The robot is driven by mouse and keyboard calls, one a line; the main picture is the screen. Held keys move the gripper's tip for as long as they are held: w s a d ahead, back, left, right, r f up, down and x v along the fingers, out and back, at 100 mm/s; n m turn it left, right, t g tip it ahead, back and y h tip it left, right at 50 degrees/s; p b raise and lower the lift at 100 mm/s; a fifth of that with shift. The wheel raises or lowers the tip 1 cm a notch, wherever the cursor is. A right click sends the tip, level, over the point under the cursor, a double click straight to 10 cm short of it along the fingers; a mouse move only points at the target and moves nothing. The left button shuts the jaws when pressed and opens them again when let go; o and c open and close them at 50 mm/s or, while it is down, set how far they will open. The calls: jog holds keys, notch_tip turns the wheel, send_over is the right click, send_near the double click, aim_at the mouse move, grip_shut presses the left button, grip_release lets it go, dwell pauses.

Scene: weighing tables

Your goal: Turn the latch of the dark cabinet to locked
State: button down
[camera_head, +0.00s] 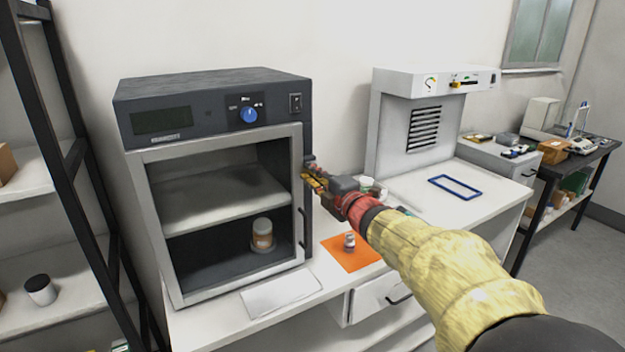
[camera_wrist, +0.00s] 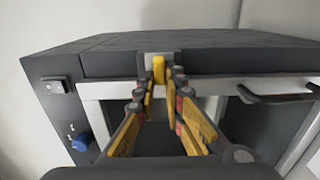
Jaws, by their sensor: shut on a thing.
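The dark cabinet (camera_head: 215,87) stands on the white bench, with its glazed, grey-framed door closed. It fills most of the wrist view (camera_wrist: 110,60). Its yellow latch (camera_wrist: 158,69) sits on a light plate at the door's edge. My gripper (camera_head: 313,180) is at the right edge of the door, about mid-height. In the wrist view, my gripper (camera_wrist: 161,82) has its yellow fingers on either side of the latch and is shut on it. In the head view the latch is largely hidden by the fingers, so its exact angle there cannot be told.
The door handle (camera_wrist: 270,95) is close beside my gripper. A blue knob (camera_head: 249,114) and a switch are on the cabinet's front panel. An orange mat (camera_head: 345,259) with a small vial lies below my arm. A white balance enclosure (camera_head: 385,120) stands to the right.

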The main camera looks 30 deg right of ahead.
jog(key=shift+f, duration=0.1)
dwell(0.3)
jog(key=c, duration=1.9)
grip_release()
jog(key=s, duration=1.2)
jog(key=shift+d, duration=0.15)
